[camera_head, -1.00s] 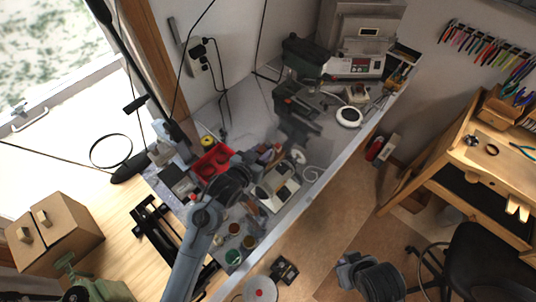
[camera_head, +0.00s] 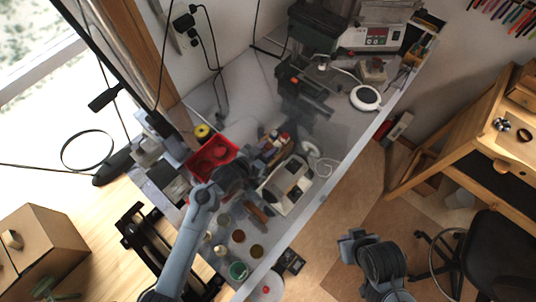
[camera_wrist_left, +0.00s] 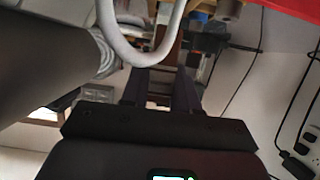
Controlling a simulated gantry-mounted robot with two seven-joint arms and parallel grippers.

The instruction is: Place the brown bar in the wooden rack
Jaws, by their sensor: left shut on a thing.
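My left gripper (camera_head: 246,190) is above the grey workbench, between the red tray and the small jars. In the left wrist view its two dark fingers (camera_wrist_left: 160,92) are shut on the brown bar (camera_wrist_left: 165,55), which extends away from them. In the head view a brown piece that looks like the bar (camera_head: 258,213) shows just below the gripper. The wooden rack (camera_head: 270,150) appears to be behind the gripper, with small bottles in it; it is partly hidden. My right gripper (camera_head: 352,240) is over the floor at lower right, its jaws unclear.
A red tray (camera_head: 228,152) lies left of the rack. A white device (camera_head: 287,186) stands close on the right. Several small jars (camera_head: 238,236) stand in front. A drill press (camera_head: 310,60) stands at the back. The bench surface behind the red tray is fairly clear.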

